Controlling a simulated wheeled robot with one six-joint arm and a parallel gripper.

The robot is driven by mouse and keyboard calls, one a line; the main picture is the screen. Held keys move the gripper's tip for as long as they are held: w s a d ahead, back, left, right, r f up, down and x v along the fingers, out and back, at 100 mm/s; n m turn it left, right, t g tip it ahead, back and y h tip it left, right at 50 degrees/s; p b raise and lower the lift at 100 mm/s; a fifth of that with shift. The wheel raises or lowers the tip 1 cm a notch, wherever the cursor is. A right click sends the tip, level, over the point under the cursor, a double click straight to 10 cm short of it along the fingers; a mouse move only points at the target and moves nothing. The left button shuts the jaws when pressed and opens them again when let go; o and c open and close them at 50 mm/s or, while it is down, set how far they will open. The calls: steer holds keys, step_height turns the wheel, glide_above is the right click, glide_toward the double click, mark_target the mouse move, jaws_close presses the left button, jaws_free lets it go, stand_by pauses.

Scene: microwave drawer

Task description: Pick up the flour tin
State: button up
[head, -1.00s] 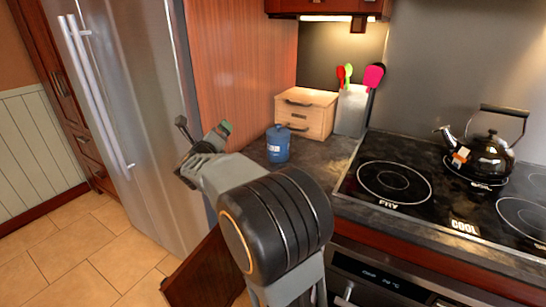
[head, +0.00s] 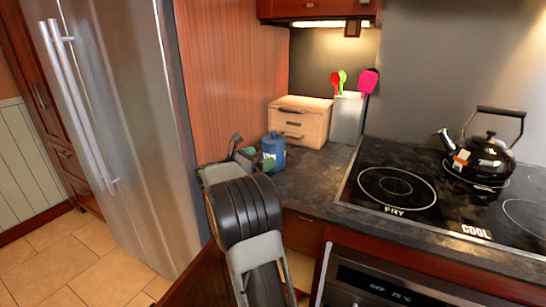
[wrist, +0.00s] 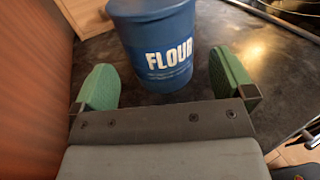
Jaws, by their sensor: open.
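The flour tin (head: 273,148) is a blue lidded canister standing upright on the dark countertop, left of the stove. In the wrist view the tin (wrist: 157,50) shows its white FLOUR label, and its top is cut off by the frame edge. My gripper (head: 253,157) is at the counter's left end, close to the tin. In the wrist view my gripper (wrist: 165,82) is open, with one green fingertip pad on each side of the tin's lower part. Gaps show between the pads and the tin, so it is not gripped.
A wooden drawer box (head: 301,121) and a grey utensil holder (head: 347,118) stand behind the tin. A black kettle (head: 484,155) sits on the stove (head: 398,190) at right. The steel fridge (head: 118,110) and wood panel (head: 238,80) bound the left side.

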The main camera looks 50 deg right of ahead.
mark_target(273, 151)
steer(key=shift+s+d+p, duration=0.15)
steer(key=shift+s+d, duration=0.05)
steer(key=shift+d, duration=1.4)
steer(key=shift+s+d+p, duration=0.15)
steer(key=shift+d, duration=1.4)
steer(key=shift+c, duration=0.5)
steer(key=c, duration=0.7)
steer(key=shift+r, duration=0.1)
steer(key=shift+c, duration=0.3)
steer(key=shift+r, duration=0.1)
